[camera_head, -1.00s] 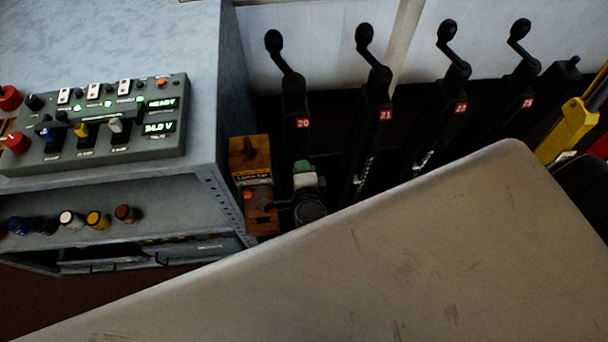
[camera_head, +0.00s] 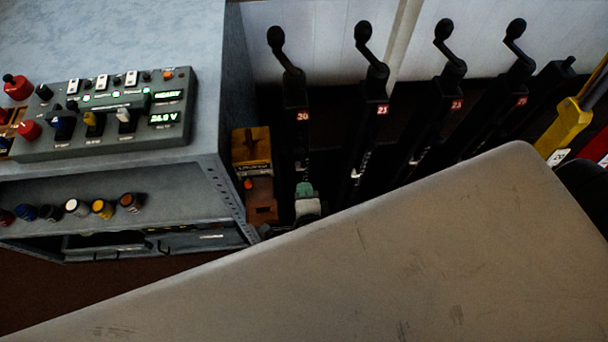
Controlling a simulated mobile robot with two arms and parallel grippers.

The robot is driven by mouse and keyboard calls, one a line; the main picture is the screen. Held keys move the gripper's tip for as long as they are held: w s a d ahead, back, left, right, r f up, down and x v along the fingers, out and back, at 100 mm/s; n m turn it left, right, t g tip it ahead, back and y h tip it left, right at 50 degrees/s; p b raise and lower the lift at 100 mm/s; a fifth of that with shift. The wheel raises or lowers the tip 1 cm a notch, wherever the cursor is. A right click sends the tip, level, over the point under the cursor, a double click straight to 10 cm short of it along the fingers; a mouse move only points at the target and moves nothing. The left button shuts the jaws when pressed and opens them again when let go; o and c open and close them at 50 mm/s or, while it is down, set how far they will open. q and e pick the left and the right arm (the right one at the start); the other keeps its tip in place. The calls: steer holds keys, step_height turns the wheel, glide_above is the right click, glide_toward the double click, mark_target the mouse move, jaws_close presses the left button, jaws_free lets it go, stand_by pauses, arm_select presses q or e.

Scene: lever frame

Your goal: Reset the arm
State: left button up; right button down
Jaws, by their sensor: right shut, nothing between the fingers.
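My left gripper is not in view.
Levers marked 21 (camera_head: 375,80), 22 and 23 stand in a row to the right, handles up. A grey control box (camera_head: 110,140) with lit displays sits on a blue-grey cabinet (camera_head: 130,35) at the left. A yellow tool (camera_head: 566,125) is at the far right.

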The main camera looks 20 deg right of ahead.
steer(key=s+f+n+g+y, duration=0.3)
steer(key=s+f+n, duration=0.45)
steer(key=f, duration=0.25)
steer(key=s+f+n+g+y, duration=0.25)
steer(key=s+f+n, duration=0.45)
steer(key=f, duration=0.4)
arm_select(q)
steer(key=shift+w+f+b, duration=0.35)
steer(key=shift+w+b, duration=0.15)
steer(key=shift+b, duration=0.05)
arm_select(e)
steer(key=s+d+f+n+g, duration=0.3)
steer(key=s+d+f+n, duration=0.1)
steer(key=s, duration=0.3)
steer(key=s+d+f+n+g+h, duration=0.1)
steer(key=s+d+f+n+g, duration=0.3)
steer(key=s, duration=0.4)
step_height(320, 180, down, 2)
steer(key=shift+s+d+f+n, duration=0.25)
steer(key=shift+d+n, duration=0.4)
steer(key=shift+d, duration=0.4)
